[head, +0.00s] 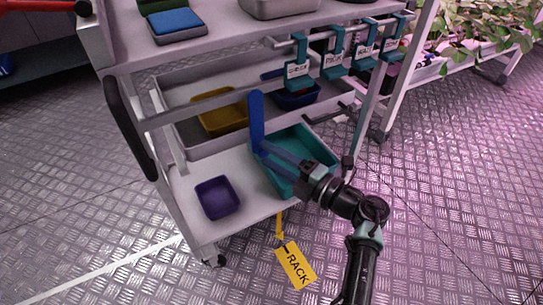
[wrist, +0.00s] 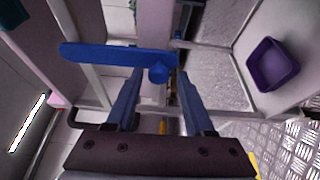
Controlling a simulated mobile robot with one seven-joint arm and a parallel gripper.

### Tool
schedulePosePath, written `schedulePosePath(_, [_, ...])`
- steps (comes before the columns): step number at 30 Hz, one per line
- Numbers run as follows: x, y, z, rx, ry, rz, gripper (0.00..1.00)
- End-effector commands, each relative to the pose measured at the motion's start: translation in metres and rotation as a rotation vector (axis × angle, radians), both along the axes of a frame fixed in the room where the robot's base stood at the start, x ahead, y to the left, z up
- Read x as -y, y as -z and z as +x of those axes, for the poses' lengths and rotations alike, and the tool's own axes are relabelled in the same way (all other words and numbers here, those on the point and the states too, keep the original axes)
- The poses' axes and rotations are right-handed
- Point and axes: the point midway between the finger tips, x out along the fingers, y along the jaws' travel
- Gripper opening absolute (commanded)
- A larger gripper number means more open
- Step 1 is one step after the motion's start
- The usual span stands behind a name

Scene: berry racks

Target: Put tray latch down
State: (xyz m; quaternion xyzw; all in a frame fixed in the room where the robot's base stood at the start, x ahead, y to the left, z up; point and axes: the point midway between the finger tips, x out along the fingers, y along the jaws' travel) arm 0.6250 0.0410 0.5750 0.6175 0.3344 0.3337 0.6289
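The tray latch is a blue bar (head: 256,112) standing upright in the head view, at the left end of the teal tray on the cart's lower shelf. In the wrist view the blue latch bar (wrist: 105,54) runs across the picture, with a short round knob (wrist: 158,73) near its right end. My gripper (head: 264,150) reaches in from the lower right to the latch's lower part. In the wrist view its two blue fingers (wrist: 158,88) are apart, with the knob between their tips and small gaps visible beside it. The latch's pivot is hidden.
The teal tray (head: 318,150) lies beneath my fingers. A purple bin (head: 217,198) sits left on the lower shelf; it also shows in the wrist view (wrist: 272,65). A yellow bin (head: 219,112) is behind. Labelled teal hooks (head: 333,60) hang above right.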

Motion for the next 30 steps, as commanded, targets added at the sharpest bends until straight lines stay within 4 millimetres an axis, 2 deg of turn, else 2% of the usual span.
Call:
schedulePosePath(10, [0.0,-0.001,0.0,0.001,-0.002,0.002,0.64])
schedulePosePath(14, [0.009,-0.003,-0.006,0.0,0.001,0.002,0.64])
schedulePosePath(24, [0.07,-0.005,-0.045,0.0,0.005,0.003,0.64])
schedulePosePath(30, [0.097,-0.003,-0.064,0.0,0.001,0.001,0.64])
